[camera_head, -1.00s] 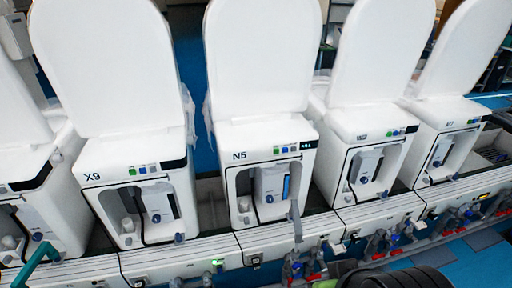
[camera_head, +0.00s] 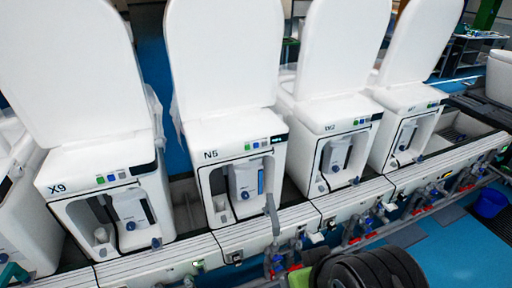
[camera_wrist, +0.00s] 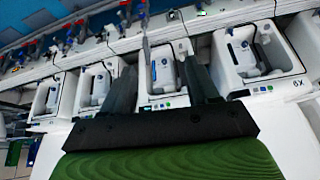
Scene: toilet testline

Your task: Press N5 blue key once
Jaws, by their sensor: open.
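The white N5 unit (camera_head: 232,140) stands second from the left among the large units in the head view. Its small blue key (camera_head: 256,145) sits on the top front edge between a green key and a grey key, left of a dark display. In the upside-down wrist view, my gripper (camera_wrist: 160,84) is open and empty, its two dark fingers apart. The unit that seems to be N5 (camera_wrist: 187,48) shows between the fingers, with its small keys near the black palm. The fingers look apart from the keys. The fingertips are not visible in the head view.
The X9 unit (camera_head: 105,185) stands left of N5, and further similar units (camera_head: 330,115) stand to the right. Tall white raised lids (camera_head: 225,55) rise behind the keys. Pipes and valves (camera_head: 275,262) run along the front.

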